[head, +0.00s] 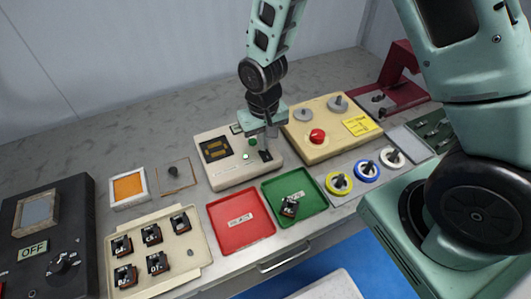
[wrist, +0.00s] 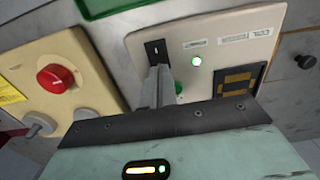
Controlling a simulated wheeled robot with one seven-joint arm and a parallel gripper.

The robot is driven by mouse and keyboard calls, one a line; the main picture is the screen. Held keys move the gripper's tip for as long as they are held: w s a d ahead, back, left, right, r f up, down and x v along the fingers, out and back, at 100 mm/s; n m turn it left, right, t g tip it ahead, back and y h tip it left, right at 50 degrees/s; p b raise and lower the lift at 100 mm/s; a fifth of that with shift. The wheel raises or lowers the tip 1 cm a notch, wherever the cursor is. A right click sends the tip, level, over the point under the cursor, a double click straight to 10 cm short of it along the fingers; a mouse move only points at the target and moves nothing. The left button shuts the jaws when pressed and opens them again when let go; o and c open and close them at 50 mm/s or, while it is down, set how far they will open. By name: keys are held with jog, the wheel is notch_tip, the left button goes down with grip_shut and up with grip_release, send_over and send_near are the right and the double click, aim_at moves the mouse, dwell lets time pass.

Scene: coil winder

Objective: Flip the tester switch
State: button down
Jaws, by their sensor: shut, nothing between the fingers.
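The tester (head: 230,177) is a cream box with a dark display, a green lamp and a black switch plate (head: 266,156) at its right side. The wrist view shows the tester (wrist: 215,30) from close above, with the black switch plate (wrist: 156,50), a lit green lamp (wrist: 196,61) and the display (wrist: 240,82). My gripper (head: 267,146) is shut and empty, pointing down over the switch plate. In the wrist view its fingertips (wrist: 160,70) are at the near end of the plate. I cannot tell whether they touch the switch, nor the lever's position.
A beige box with a red knob (head: 317,136) stands close to the right of the tester. A red tray (head: 240,215) and a green tray (head: 296,190) holding a coil part lie in front. Spools (head: 367,172) stand to the right. A tray of several parts (head: 185,258) lies at the left.

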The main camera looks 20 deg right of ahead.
jog(key=shift+f+b, duration=0.35)
jog(key=shift+f, duration=0.25)
dwell(0.3)
jog(key=shift+r+p, duration=2.9)
jog(key=shift+r, duration=0.7)
jog(key=s+a+r+n, duration=0.3)
jog(key=s+r+n, duration=0.1)
jog(key=s+r, duration=0.4)
jog(key=s+a+r+n, duration=0.3)
jog(key=s+r, duration=0.6)
jog(key=s, duration=0.3)
jog(key=shift+a+n+y, duration=0.15)
jog(key=shift+n+y, duration=0.15)
jog(key=shift+n, duration=0.1)
jog(key=shift+r, duration=0.1)
